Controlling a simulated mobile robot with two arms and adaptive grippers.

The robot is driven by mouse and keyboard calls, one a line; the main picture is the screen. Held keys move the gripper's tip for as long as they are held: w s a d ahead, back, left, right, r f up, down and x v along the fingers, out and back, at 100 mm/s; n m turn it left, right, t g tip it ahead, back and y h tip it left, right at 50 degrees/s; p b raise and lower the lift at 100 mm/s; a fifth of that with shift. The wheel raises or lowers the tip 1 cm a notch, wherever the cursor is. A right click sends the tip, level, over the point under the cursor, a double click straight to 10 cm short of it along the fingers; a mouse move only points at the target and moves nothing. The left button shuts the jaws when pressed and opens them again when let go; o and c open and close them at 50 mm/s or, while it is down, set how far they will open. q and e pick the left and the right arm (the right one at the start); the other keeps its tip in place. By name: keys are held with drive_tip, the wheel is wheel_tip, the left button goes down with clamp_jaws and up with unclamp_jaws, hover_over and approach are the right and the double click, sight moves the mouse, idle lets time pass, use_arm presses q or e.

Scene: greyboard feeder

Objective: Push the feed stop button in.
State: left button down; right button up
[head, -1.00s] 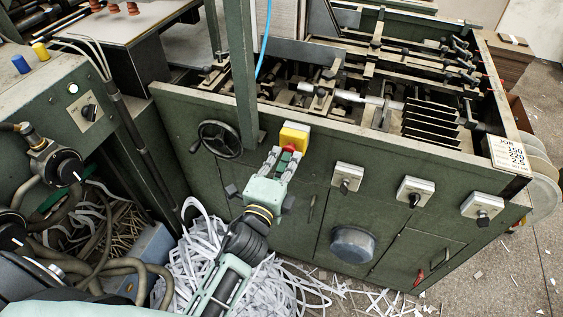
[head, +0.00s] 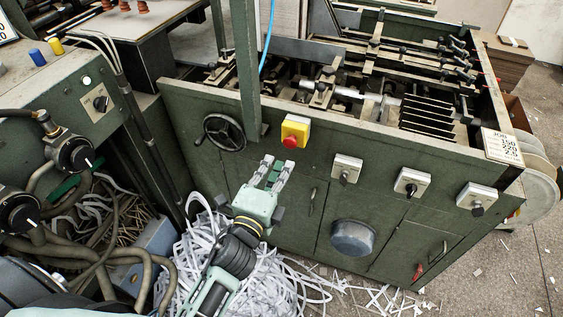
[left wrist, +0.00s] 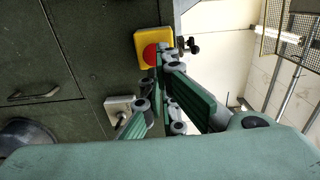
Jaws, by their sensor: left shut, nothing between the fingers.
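The feed stop button (head: 290,142) is a red round button on a yellow box (head: 297,128). The box is fixed to the green front panel of the machine, near its top edge. The button and box also show in the left wrist view (left wrist: 150,56), partly covered by my fingers. My left gripper (head: 278,163) is shut and empty, in front of the panel, a little below the button in the head view. A gap of panel shows between the fingertips and the button there. How far the button is pressed in cannot be told. My right gripper is not in view.
A black handwheel (head: 223,136) is left of the button. Several grey switch boxes, one of them nearest (head: 346,169), run along the panel to the right. White paper strips (head: 240,275) heap on the floor below. Hoses (head: 105,255) lie at the left.

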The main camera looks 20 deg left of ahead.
use_arm(q)
drive_tip(key=s+b, duration=0.2)
drive_tip(key=s, duration=0.5)
drive_tip(key=shift+a, duration=0.15)
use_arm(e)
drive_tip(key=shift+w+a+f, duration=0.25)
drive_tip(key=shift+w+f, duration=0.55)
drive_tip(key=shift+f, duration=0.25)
use_arm(q)
drive_tip(key=shift+f, duration=0.15)
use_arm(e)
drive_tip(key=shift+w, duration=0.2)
